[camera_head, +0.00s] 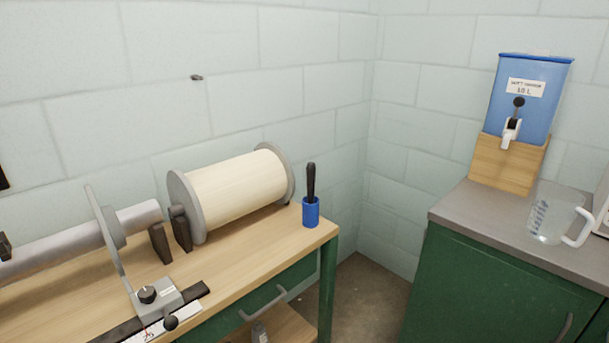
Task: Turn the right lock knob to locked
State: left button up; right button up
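A black knob (147,294) sits on a grey metal block (160,301) on the wooden bench. A second, round black knob (170,323) sticks out at the block's front, low over a white scale strip. I cannot tell which of them is the right lock knob, and their lock state is not readable. A thin upright metal plate (107,235) stands behind the block, beside a grey roller (55,258). Neither of my grippers is in view.
A cream-wound spool (237,187) lies on the wooden bench (262,248) near dark brackets (160,243). A blue cup (310,212) holds a black-handled tool. A green cabinet at right carries a blue dispenser (530,95) and a clear jug (549,216). Floor shows between.

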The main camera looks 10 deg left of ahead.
aim_at(147, 294)
jog(key=u, duration=1.3)
